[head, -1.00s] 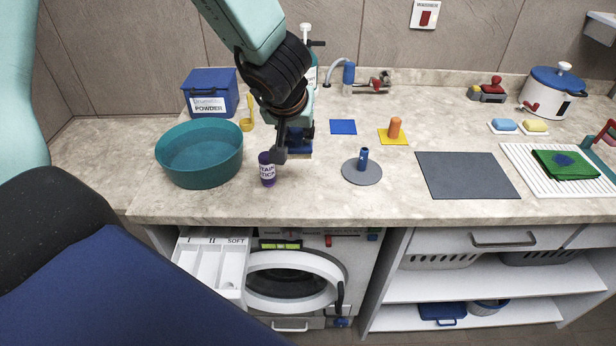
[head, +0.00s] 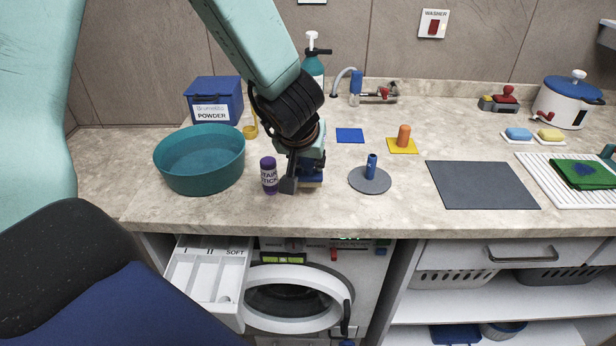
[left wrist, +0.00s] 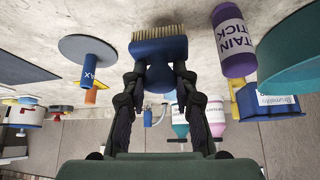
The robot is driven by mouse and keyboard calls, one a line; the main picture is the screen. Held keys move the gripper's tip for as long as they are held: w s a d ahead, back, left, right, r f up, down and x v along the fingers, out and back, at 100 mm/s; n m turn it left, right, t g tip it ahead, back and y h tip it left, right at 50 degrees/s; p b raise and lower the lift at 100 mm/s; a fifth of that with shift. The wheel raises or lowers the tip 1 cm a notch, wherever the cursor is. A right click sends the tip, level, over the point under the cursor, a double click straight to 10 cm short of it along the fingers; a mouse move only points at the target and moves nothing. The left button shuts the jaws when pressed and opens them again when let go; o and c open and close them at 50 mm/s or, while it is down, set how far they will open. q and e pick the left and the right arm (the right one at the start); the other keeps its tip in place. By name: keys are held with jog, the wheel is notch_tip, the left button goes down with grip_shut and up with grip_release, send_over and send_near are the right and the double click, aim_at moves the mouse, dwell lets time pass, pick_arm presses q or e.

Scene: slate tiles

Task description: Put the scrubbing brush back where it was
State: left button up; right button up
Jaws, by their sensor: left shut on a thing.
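My left gripper (head: 304,186) is shut on the scrubbing brush (head: 314,172), low over the counter, just right of the purple stain stick bottle (head: 269,176). In the left wrist view the brush (left wrist: 158,50) has a blue body and pale bristles facing the counter, between the two fingertips of the gripper (left wrist: 158,78). I cannot tell whether the bristles touch the counter. A flat blue square (head: 350,135) lies bare behind and to the right of the brush. My right gripper is not in view.
A teal basin (head: 199,160) stands left of the stain stick. A grey disc (head: 372,183) with a blue cylinder (head: 371,166) is close on the right. A yellow square holds an orange peg (head: 404,135). A grey mat (head: 482,184) lies further right. The drawer (head: 210,275) below is open.

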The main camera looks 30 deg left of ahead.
aim_at(305, 174)
pick_arm(q)
notch_tip(305, 174, down, 3)
jog(key=shift+s+a+f+b, duration=0.1)
jog(key=shift+s+a+b, duration=0.05)
jog(key=shift+b, duration=0.95)
jog(key=shift+f, duration=0.1)
jog(key=shift+w, duration=0.25)
jog(key=shift+s+f, duration=0.1)
jog(key=shift+s, duration=0.2)
jog(key=o, duration=1)
jog(key=shift+w, duration=0.2)
jog(key=shift+s, duration=0.1)
